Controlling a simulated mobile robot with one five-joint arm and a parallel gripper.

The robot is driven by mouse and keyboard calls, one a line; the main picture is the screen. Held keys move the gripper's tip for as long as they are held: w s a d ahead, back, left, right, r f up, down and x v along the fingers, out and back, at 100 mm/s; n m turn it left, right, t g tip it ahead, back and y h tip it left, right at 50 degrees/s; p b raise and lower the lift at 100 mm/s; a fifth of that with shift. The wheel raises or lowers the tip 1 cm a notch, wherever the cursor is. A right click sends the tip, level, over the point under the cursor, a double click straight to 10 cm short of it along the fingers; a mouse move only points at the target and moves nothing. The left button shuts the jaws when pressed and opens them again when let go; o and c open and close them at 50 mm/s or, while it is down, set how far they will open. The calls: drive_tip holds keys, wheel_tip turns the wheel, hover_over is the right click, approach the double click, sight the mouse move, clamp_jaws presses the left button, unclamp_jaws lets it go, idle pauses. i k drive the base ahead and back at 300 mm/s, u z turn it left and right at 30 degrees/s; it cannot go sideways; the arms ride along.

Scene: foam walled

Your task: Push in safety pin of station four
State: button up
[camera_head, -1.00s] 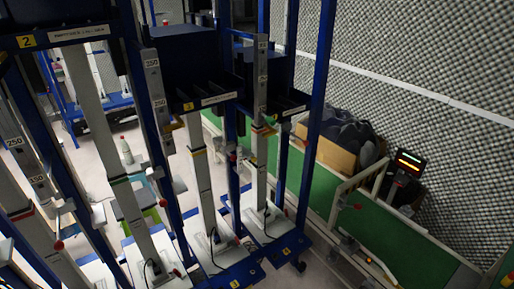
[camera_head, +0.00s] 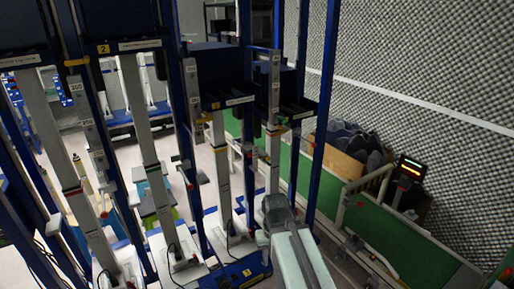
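A row of tall test stations with blue frames and grey columns stands in the head view. Plate "2" (camera_head: 103,49) and plate "3" (camera_head: 214,106) are readable. The rightmost column (camera_head: 275,95), right of plate "3", looks like station four; I cannot read its number. A small safety pin cannot be made out on it. My arm rises from the bottom edge, pale grey-green with a dark grey end (camera_head: 277,208), in front of the foot of this column and hiding part of its base. No fingers can be told apart, so the gripper's opening is unclear.
A green walled strip (camera_head: 400,235) runs along the right, with a brown box (camera_head: 340,155) of dark foam pieces and a lit display (camera_head: 411,167). Grey foam covers the right wall (camera_head: 430,60). Blue uprights and cables crowd the left. Some pale floor shows between stations.

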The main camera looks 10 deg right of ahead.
sight(313, 145)
drive_tip(key=u, duration=0.35)
drive_tip(key=i, duration=1)
drive_tip(key=z, duration=0.1)
